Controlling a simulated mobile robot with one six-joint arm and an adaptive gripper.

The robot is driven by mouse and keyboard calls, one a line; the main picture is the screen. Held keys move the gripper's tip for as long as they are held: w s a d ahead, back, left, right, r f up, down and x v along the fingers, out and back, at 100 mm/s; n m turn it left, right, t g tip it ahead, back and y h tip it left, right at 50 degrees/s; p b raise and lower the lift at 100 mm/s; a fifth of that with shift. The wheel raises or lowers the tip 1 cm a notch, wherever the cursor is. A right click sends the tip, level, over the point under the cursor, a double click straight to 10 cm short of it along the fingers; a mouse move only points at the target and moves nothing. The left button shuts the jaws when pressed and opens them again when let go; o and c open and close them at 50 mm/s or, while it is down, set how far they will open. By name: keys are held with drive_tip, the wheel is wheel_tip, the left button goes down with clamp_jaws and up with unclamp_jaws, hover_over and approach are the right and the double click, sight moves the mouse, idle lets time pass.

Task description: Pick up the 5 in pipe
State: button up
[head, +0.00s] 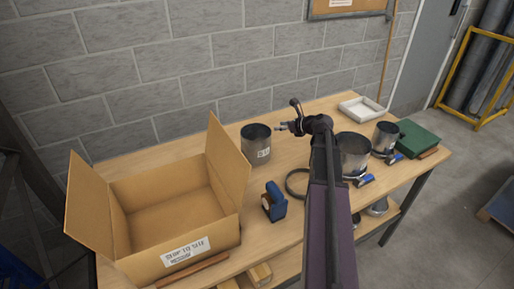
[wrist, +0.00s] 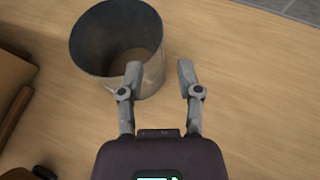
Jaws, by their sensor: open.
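A grey metal pipe (head: 256,148) with a white label stands upright on the wooden table, right of the cardboard box; the label is too small to read surely. It also shows in the wrist view (wrist: 92,42), open end up, at the upper left. Two other metal pipes stand farther right, a wide one (head: 354,150) partly behind my arm and a narrower one (head: 386,136). My gripper (head: 284,127) is open and empty, just right of the labelled pipe. In the wrist view my fingers (wrist: 159,68) are apart; the left one overlaps the pipe's right side. Contact cannot be told.
An open cardboard box (head: 165,208) fills the table's left. A blue tape measure (head: 274,202) and a dark ring (head: 296,183) lie in front of the pipe. A white tray (head: 364,110) and green case (head: 418,139) are at right. A block wall stands behind.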

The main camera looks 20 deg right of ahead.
sight(265, 127)
drive_tip(key=shift+b+x, duration=0.5)
drive_tip(key=shift+x, duration=1.3)
drive_tip(key=shift+w, duration=0.1)
drive_tip(key=b+x, duration=0.2)
drive_tip(key=x, duration=0.2)
drive_tip(key=shift+f, duration=0.2)
drive_tip(key=shift+w+a+f, duration=0.15)
drive_tip(key=shift+w+a, duration=0.15)
drive_tip(key=shift+w, duration=0.25)
clamp_jaws()
